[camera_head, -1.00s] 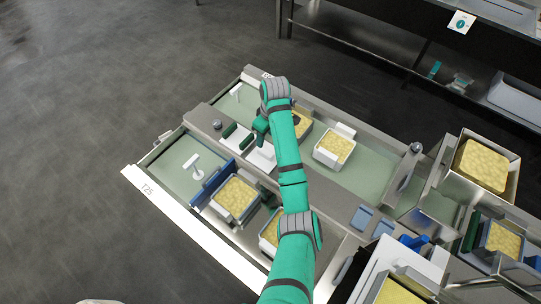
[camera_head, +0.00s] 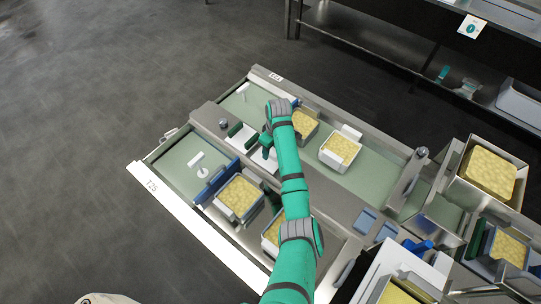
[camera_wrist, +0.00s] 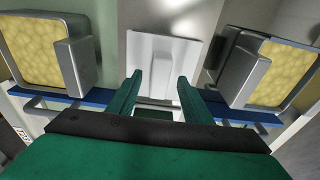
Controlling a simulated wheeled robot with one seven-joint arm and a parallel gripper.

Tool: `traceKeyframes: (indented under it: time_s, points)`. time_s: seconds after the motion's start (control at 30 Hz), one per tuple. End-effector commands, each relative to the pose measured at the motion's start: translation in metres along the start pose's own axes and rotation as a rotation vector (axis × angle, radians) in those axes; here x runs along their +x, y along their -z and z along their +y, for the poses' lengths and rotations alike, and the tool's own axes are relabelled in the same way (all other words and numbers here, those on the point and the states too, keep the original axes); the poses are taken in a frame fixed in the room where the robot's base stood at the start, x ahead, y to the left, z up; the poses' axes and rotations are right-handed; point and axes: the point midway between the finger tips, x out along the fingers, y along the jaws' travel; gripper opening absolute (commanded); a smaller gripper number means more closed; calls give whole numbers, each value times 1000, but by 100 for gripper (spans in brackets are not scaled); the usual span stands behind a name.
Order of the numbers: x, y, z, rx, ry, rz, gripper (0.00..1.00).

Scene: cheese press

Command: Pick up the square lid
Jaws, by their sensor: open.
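A white square lid (camera_wrist: 163,52) lies flat on the steel strip between the two green channels, straight ahead of my gripper in the wrist view. In the head view a white lid (camera_head: 263,161) shows just below my gripper (camera_head: 267,145), partly covered by the arm. My gripper (camera_wrist: 158,88) is open, with its two green fingers on either side of the lid's near part in the wrist view. Nothing is held. Whether the fingers touch the lid cannot be told.
Moulds filled with yellow curd stand close by on both sides, one at left (camera_wrist: 32,50) and one at right (camera_wrist: 280,75) in the wrist view. Another white mould (camera_head: 341,151) stands in the far channel. A steel bin (camera_head: 490,170) stands at right.

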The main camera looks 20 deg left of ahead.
Motion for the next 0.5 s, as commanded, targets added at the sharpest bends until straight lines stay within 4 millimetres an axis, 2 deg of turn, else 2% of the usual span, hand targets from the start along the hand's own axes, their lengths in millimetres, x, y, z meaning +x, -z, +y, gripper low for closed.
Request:
traceKeyframes:
  time_s: [0.3,0.5]
  points:
    - [6,0,0,0,-1,1,45]
    - [5,0,0,0,0,1,0]
